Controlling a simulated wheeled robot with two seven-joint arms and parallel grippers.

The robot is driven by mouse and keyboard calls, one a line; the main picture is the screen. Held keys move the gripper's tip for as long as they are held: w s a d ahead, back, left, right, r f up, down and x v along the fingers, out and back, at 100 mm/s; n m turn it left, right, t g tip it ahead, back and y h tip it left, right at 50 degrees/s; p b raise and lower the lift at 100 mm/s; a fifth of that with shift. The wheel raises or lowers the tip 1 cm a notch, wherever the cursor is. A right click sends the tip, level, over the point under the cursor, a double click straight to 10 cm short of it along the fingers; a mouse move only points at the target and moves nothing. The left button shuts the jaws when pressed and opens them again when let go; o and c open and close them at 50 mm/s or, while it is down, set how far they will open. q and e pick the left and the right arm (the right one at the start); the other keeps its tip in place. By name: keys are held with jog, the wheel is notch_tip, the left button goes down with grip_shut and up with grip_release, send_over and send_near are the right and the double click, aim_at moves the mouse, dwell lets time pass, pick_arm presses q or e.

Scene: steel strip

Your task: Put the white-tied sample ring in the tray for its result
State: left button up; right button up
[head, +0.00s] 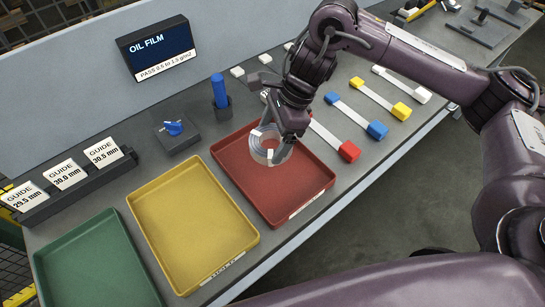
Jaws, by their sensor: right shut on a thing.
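The sample ring (267,148) is a coil of pale steel strip with small white ties on it. My right gripper (276,145) is shut on the ring, its finger at the ring's right side. The ring is over the inside of the red tray (302,190); I cannot tell whether it touches the floor of the tray. The yellow tray (190,225) and the green tray (95,265) lie to the left and look empty. My left gripper is not in view.
A rack of guide cards (66,174) stands at the left. A blue cylinder in a holder (220,92) and a grey block with a blue knob (174,130) stand behind the trays. Colour-ended bars (357,116) lie to the right. The bench's front edge runs below the trays.

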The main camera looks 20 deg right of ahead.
notch_tip(320, 180, down, 4)
jog(key=shift+r, duration=0.25)
jog(key=shift+f+p, duration=0.55)
jog(key=shift+f, duration=1.8)
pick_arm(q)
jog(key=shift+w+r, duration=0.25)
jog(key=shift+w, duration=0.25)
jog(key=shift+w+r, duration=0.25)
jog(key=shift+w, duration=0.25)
pick_arm(e)
jog(key=o, duration=1.3)
jog(key=shift+s, duration=0.1)
jog(key=shift+d+r, duration=0.2)
jog(key=shift+r, duration=0.2)
jog(key=b+v, duration=0.1)
jog(key=v, duration=0.4)
jog(key=shift+b, duration=0.3)
pick_arm(q)
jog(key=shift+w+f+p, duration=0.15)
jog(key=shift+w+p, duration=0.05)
jog(key=shift+p, duration=0.4)
pick_arm(e)
jog(key=v, duration=0.6)
